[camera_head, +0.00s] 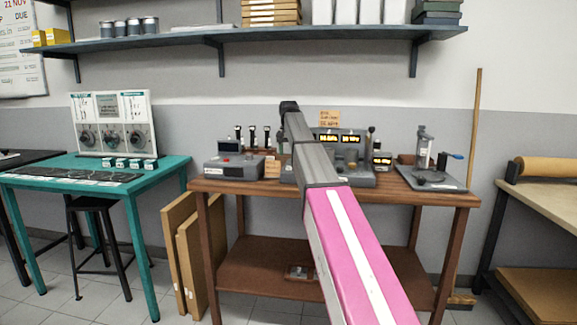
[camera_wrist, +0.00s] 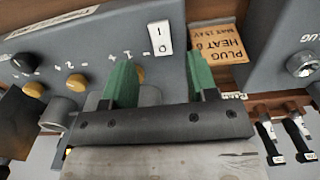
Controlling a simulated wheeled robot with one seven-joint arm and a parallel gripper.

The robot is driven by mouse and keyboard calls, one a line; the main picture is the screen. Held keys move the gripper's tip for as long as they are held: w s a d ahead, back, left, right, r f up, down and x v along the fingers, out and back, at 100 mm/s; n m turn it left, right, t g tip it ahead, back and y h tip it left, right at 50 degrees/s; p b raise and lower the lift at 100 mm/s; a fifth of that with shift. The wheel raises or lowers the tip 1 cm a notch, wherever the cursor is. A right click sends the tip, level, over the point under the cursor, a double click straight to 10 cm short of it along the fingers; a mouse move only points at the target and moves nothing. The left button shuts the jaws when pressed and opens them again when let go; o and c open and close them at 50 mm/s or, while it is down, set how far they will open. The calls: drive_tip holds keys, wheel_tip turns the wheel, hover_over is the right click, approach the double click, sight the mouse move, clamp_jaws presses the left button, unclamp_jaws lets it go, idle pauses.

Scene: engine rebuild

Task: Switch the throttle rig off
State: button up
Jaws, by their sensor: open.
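In the wrist view a grey panel (camera_wrist: 95,40) carries a white rocker switch (camera_wrist: 159,37) marked I and O. I cannot tell from its face which side is pressed. My gripper (camera_wrist: 159,60) is open and empty, its two green fingers apart, with the switch showing just beyond and between the fingertips. Touching cannot be made out. In the head view a grey console with lit displays (camera_head: 357,180), which looks like the throttle rig, stands on the wooden bench, partly hidden by my arm.
Beside the panel are an orange "PLUG HEAT" card (camera_wrist: 217,43) and another grey box (camera_wrist: 290,40). Yellow buttons (camera_wrist: 77,83) and a black knob (camera_wrist: 25,63) lie left of the switch. The wooden bench (camera_head: 215,187) also holds a grey box (camera_head: 232,169) and a grey plate (camera_head: 440,182).

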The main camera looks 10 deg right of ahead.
sight(289, 168)
drive_tip(key=shift+f, duration=3)
